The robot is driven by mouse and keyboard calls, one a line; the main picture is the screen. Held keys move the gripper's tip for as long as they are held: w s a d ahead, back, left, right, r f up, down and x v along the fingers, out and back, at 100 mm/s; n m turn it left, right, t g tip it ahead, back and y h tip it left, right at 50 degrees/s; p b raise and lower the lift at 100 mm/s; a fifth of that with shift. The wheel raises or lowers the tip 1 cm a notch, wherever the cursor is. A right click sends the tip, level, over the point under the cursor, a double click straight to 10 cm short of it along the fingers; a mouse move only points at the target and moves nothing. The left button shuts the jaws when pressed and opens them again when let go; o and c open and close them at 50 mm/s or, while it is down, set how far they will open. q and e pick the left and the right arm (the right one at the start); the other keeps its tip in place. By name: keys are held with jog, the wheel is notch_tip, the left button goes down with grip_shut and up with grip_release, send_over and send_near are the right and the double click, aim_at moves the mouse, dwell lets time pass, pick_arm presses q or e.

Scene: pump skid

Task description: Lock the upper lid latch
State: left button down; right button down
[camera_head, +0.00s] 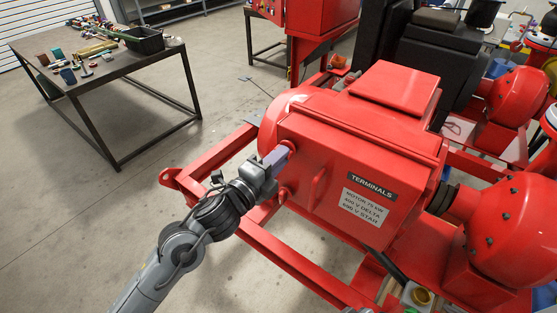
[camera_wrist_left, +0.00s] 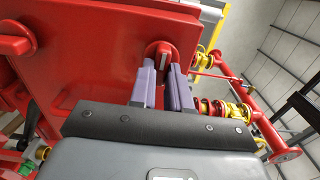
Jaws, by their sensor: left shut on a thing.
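The red terminal box (camera_head: 335,170) has a lid marked TERMINALS. My left gripper (camera_head: 284,152) reaches its upper left edge and hides the latch there in the head view. In the left wrist view the upper lid latch (camera_wrist_left: 162,51) is a red knob with a white mark. The purple-grey fingers of my left gripper (camera_wrist_left: 165,72) are shut on it, one on each side. A second small red latch (camera_head: 283,194) sits lower on the same edge in the head view. My right gripper is not in view.
The red skid frame (camera_head: 290,255) runs below the box. A table (camera_head: 120,68) with tools and a black bin (camera_head: 144,40) stands at the back left. The floor between is mostly clear.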

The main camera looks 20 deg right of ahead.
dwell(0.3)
pick_arm(q)
jog(key=c, duration=1.1)
grip_release()
jog(key=v, duration=1.1)
jog(key=shift+w, duration=0.1)
